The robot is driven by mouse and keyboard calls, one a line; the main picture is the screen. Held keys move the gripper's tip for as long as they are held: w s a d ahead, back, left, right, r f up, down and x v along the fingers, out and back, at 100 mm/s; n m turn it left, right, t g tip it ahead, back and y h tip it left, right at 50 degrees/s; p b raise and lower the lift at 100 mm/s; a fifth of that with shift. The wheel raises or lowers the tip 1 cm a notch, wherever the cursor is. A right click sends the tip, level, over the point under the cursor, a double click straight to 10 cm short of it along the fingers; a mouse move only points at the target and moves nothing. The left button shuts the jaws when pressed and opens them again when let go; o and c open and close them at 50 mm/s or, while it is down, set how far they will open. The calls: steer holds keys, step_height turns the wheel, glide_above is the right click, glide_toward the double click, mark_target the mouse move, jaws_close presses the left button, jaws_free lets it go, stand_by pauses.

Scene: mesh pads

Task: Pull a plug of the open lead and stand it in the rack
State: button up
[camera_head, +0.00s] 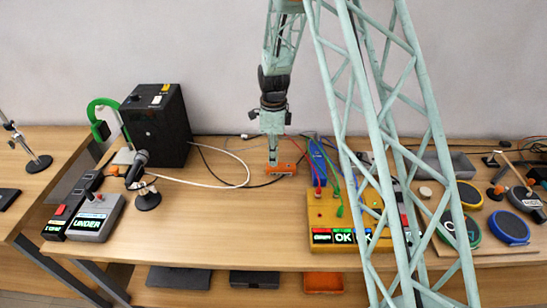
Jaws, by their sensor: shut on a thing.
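My gripper (273,161) points straight down at the back middle of the table, just above a small orange block (284,169), which looks like the rack. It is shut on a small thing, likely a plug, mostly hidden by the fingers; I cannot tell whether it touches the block. The yellow test box (322,212) is to the right, with a red plug (318,191) and a green plug (340,211) on its top.
A white cable (215,187) and a dark cable lie left of my gripper. Coloured round pads (509,227) are right. The front middle is clear.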

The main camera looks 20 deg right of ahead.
steer(key=shift+f+b, duration=0.4)
steer(key=shift+f, duration=0.35)
steer(key=o, duration=0.9)
steer(key=shift+r, duration=0.25)
step_height(320, 180, up, 11)
steer(key=shift+r, duration=0.3)
stand_by(1.1)
